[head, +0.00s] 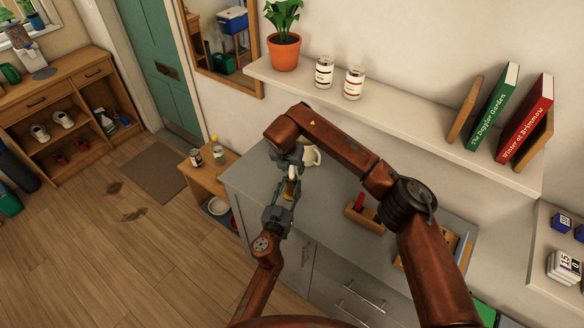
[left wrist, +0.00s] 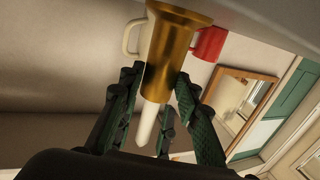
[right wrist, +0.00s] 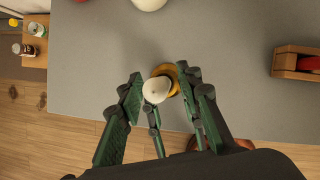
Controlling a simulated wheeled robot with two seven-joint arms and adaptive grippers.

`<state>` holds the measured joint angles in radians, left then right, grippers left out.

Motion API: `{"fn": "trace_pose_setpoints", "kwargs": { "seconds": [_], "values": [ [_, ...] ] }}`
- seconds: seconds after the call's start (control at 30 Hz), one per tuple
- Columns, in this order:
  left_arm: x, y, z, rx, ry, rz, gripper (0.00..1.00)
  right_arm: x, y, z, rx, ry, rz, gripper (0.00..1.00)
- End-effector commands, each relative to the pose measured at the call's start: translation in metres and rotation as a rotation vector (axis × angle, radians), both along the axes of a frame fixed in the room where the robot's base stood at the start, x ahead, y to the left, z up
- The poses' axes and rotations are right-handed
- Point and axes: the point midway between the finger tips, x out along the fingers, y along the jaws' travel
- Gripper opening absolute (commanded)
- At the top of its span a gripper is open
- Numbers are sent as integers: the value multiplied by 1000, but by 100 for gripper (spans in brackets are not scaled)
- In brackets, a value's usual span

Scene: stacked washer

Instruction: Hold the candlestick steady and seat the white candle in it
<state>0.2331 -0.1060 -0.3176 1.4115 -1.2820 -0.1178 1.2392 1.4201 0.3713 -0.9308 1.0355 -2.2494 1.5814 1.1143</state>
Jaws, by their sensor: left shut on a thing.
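The brass candlestick (left wrist: 170,62) stands on the grey cabinet top (right wrist: 235,60), its base showing under the candle in the right wrist view (right wrist: 168,72). The white candle (left wrist: 150,122) stands in its top, in line with it; how deep it sits is hidden. My left gripper (head: 287,190) is shut on the candlestick from the side, fingers on both sides in the left wrist view (left wrist: 160,85). My right gripper (head: 290,170) is above, pointing down. In the right wrist view its fingers (right wrist: 160,84) are apart on either side of the candle's rounded top (right wrist: 156,90), with gaps.
A white mug (head: 312,156) stands just behind the candlestick; a red mug (left wrist: 209,43) shows in the left wrist view. A wooden box (head: 362,215) with a red item lies to the right. A wall shelf (head: 410,112) holds jars, books and a plant.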

Motion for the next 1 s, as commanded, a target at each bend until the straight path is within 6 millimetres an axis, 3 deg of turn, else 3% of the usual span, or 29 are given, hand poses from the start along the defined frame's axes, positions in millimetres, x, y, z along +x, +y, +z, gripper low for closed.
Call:
{"fn": "trace_pose_setpoints", "kwargs": {
  "seconds": [0.27, 0.8, 1.0],
  "values": [
    [0, 0, 0, 0, 1, 0, 2, 0, 0, 6, 1, -1, 0, 32],
    [0, 0, -1, 0, 1, 0, 2, -37, 11, 97, 1, -3, 1, 32],
    [0, 0, 0, 0, 1, 0, 2, -44, 13, 112, 0, -1, 0, 32]
  ]
}}
